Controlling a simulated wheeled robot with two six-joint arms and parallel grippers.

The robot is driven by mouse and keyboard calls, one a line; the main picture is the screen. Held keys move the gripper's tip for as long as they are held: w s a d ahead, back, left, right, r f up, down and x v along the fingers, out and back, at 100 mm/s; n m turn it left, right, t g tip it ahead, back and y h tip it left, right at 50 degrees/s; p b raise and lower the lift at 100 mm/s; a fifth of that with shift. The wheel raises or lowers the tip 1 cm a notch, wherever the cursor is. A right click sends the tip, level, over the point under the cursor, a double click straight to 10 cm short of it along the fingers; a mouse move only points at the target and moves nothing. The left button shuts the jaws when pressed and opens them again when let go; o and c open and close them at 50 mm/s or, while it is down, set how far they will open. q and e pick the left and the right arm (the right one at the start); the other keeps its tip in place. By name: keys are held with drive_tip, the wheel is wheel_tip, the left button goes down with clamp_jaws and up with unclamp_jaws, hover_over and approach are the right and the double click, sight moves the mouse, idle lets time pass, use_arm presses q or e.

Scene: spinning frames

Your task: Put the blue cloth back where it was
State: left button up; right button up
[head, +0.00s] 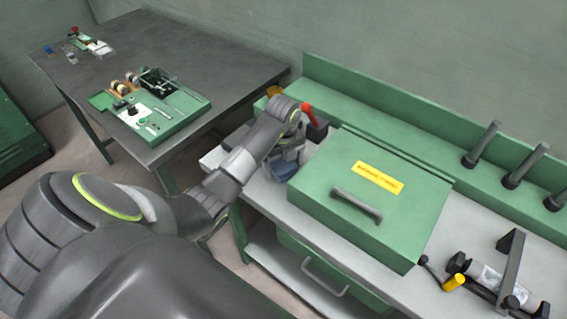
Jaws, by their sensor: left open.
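A dark blue patch that looks like the blue cloth (285,171) lies on the light grey bench top, close to the left side of the green lidded box (350,222). My left arm reaches across from the left, and my left gripper (287,158) points down right over the cloth. The gripper is open. Its wrist and fingers hide part of the cloth, and I cannot tell whether the fingers touch it. My right gripper is not in view.
The green box has a dark handle and a yellow label (378,177). A red object (310,114) and a yellow one (274,91) stand behind my wrist. Upright dark posts (481,145) line the back ledge. A yellow-handled device (490,282) sits right. A dark table (190,60) stands left.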

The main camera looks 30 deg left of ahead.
sight(284, 165)
use_arm(q)
drive_tip(key=shift+r, duration=0.45)
wheel_tip(284, 165, up, 4)
drive_tip(key=shift+p, duration=0.5)
wheel_tip(284, 165, up, 8)
drive_tip(key=p, duration=0.7)
drive_tip(key=shift+f, duration=0.25)
drive_tip(key=shift+f, duration=0.1)
